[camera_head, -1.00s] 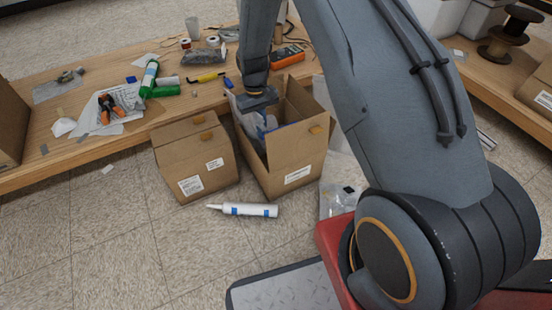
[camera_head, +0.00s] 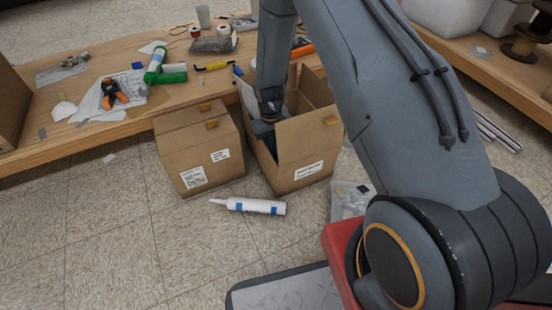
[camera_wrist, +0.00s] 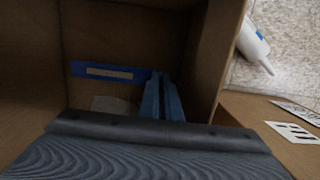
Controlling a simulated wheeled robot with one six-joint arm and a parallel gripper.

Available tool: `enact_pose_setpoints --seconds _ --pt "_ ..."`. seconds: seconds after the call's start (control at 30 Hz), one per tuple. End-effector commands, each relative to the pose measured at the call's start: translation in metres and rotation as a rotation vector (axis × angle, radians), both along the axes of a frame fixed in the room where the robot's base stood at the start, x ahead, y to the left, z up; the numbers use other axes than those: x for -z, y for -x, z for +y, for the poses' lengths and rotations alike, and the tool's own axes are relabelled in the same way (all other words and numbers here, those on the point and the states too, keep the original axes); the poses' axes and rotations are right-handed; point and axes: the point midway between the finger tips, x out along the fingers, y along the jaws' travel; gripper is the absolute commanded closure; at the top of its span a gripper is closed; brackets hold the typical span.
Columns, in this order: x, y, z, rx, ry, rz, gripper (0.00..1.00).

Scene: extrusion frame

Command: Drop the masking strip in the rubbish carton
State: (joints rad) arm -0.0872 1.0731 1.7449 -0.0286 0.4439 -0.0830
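The open carton (camera_head: 305,165) stands on the floor against the bench, its flaps up. My gripper (camera_head: 268,112) reaches down into it from above, partly hidden by the carton walls. In the wrist view, two narrow blue-grey pieces (camera_wrist: 165,97) that look like my fingers stand close together inside the carton. A flat blue strip with a beige middle (camera_wrist: 110,72) lies across the view just left of them, possibly the masking strip. Its right end meets the fingers in the picture. I cannot tell whether they hold it or it lies apart. A pale patch (camera_wrist: 112,104) shows below it.
A closed carton (camera_head: 203,155) stands directly left of the open one. A white sealant tube (camera_head: 250,205) lies on the floor in front. A clear bag (camera_head: 350,198) lies to the right.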

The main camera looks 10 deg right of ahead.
Motion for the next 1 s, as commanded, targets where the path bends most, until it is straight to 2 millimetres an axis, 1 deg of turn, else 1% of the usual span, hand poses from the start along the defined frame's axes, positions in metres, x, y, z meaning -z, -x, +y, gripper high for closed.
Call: enact_pose_setpoints --seconds 0.1,0.23,0.6,1.0 --pt "0.002 0.020 -0.004 0.000 0.000 0.002 1.00" --pt "0.012 0.019 -0.004 0.000 0.000 0.000 1.00" --pt "0.013 0.019 -0.004 0.000 0.000 0.000 1.00" --pt "0.026 0.020 -0.004 0.002 0.000 0.001 1.00"
